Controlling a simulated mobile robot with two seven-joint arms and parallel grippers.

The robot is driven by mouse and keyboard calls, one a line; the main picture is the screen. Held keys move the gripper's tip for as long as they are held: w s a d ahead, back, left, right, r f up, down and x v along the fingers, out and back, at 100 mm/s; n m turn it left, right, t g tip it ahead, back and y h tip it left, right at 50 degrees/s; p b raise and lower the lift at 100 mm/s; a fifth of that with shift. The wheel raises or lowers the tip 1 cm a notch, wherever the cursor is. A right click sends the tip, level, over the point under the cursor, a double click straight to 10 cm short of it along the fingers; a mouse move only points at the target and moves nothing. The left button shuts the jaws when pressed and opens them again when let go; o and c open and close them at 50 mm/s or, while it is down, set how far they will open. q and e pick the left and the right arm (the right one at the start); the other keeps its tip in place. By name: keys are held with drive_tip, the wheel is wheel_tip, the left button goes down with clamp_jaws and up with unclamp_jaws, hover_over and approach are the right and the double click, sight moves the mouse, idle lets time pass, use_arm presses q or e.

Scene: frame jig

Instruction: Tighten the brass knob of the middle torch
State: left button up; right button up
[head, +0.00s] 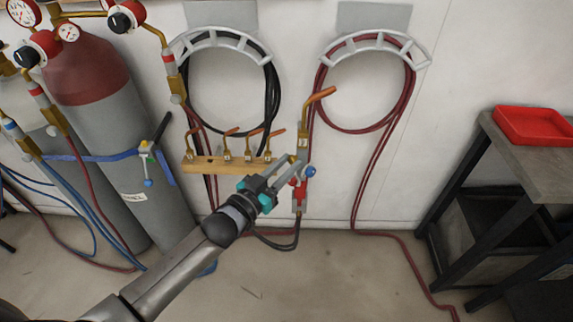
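One torch (304,142) hangs upright on the wall, with an orange-copper nozzle, a brass body, a blue knob (311,172) and a red lower part (300,190). A small brass knob-like part (292,159) shows at its left side. My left gripper (293,169) reaches up from below left, with its fingertips at or very near this brass part. Its fingertips overlap the torch in the picture, so contact and grip cannot be told. I see no other full torch, so I cannot tell which is the middle one. My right gripper is out of view.
A wooden rail (208,164) with several brass tips is just left of the torch. Black hose (271,85) and red hose (410,85) hang on wall racks. Gas cylinders (95,110) stand left. A bench with a red tray (534,124) stands right.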

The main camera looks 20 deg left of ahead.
use_arm(q)
clamp_jaws()
drive_tip(key=shift+m, duration=0.4)
drive_tip(key=m, duration=0.3)
drive_tip(key=shift+f+m+t+h+b, duration=0.15)
drive_tip(key=shift+m+t+h+b, duration=0.15)
drive_tip(key=shift+m+b, duration=0.1)
drive_tip(key=m+b, duration=0.1)
drive_tip(key=m, duration=0.4)
drive_tip(key=shift+a+h, duration=0.1)
drive_tip(key=shift+h, duration=0.3)
drive_tip(key=m+h+b, duration=0.1)
drive_tip(key=m+b, duration=0.1)
drive_tip(key=m, duration=0.4)
drive_tip(key=shift+w+f, duration=0.1)
drive_tip(key=m+b, duration=0.1)
drive_tip(key=m, duration=0.2)
drive_tip(key=m+h+b, duration=0.1)
drive_tip(key=m, duration=0.2)
drive_tip(key=shift+a+m+h, duration=0.15)
drive_tip(key=shift+m+h, duration=0.15)
